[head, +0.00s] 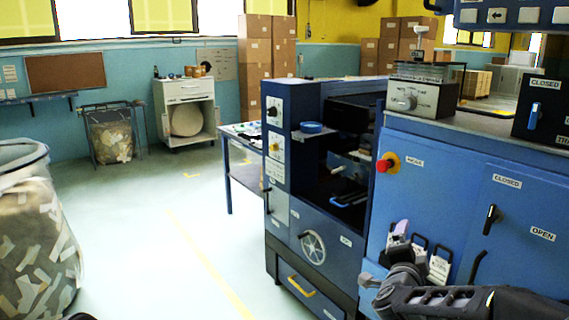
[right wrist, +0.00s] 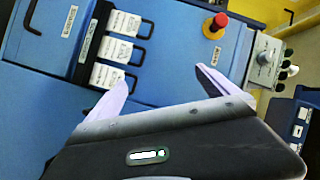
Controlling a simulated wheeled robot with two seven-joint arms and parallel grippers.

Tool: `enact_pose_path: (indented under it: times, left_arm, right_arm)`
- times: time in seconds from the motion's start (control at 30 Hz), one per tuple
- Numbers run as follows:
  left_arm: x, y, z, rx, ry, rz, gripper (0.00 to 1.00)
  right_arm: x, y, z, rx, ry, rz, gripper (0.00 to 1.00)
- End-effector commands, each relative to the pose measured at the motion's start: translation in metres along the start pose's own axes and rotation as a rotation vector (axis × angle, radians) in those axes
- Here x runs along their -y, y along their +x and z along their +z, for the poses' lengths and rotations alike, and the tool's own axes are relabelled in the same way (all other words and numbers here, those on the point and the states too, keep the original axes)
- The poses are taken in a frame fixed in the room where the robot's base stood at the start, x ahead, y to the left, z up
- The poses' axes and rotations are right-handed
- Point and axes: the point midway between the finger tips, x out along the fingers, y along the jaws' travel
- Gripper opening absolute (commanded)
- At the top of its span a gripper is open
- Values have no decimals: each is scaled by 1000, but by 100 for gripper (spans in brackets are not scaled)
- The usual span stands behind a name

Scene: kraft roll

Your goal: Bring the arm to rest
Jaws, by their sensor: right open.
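My right arm (head: 460,300) comes in at the lower right of the head view, in front of the blue machine (head: 330,215). My right gripper (head: 398,238) is beside the machine's lower front panel, near several hanging tags. In the right wrist view, the right gripper (right wrist: 160,76) has its two pale fingers spread wide apart with nothing between them. Behind the fingers is the blue panel with white tags (right wrist: 123,22) on black loops. I cannot tell the exact gap to the panel. My left gripper is not in view.
A red emergency button (head: 385,164) juts from the panel, and it also shows in the right wrist view (right wrist: 216,26). A black door handle (head: 491,218) is to the right. A bin of paper scraps (head: 35,240) stands at left. The floor between is clear.

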Motion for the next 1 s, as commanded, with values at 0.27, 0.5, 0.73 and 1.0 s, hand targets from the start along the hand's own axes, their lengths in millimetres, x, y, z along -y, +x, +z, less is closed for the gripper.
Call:
enact_pose_path:
  times: [0.27, 0.5, 0.73, 1.0]
  left_arm:
    - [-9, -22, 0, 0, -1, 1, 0]
    - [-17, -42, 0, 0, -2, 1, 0]
    - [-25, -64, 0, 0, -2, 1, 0]
    - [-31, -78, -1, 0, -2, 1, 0]
  right_arm:
    - [-132, -78, 169, 590, -517, 75, 98]
    - [-260, -214, 239, 1099, -808, 139, 98]
    - [-338, -355, 241, 1494, -896, 210, 98]
    - [-362, -409, 230, 1609, -850, 301, 98]
